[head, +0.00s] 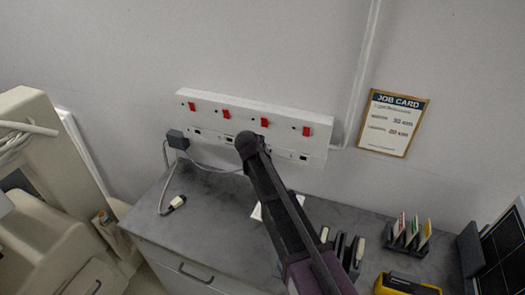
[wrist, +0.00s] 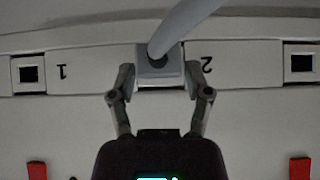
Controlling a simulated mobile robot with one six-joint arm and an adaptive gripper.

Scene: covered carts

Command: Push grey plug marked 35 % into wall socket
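The grey plug (wrist: 174,66) shows in the wrist view between my two fingertips, with a thick pale cable (wrist: 186,24) rising from its dark centre. My gripper (wrist: 160,80) appears shut on its two sides. The plug is in front of the white socket strip, between the printed 1 and 2, which appear upside down. I cannot tell how deep it sits, and no 35 % mark is readable. In the head view the wall socket strip (head: 215,103) carries several red switches. My arm and gripper (head: 252,150) cover part of it and hide the plug.
A dark plug (head: 178,140) is at the strip's left end, its cable running to a pale connector (head: 177,202) on the grey counter (head: 215,215). A job card (head: 393,124) hangs right. Holders with cards (head: 408,238) and a yellow device (head: 405,285) stand at the right.

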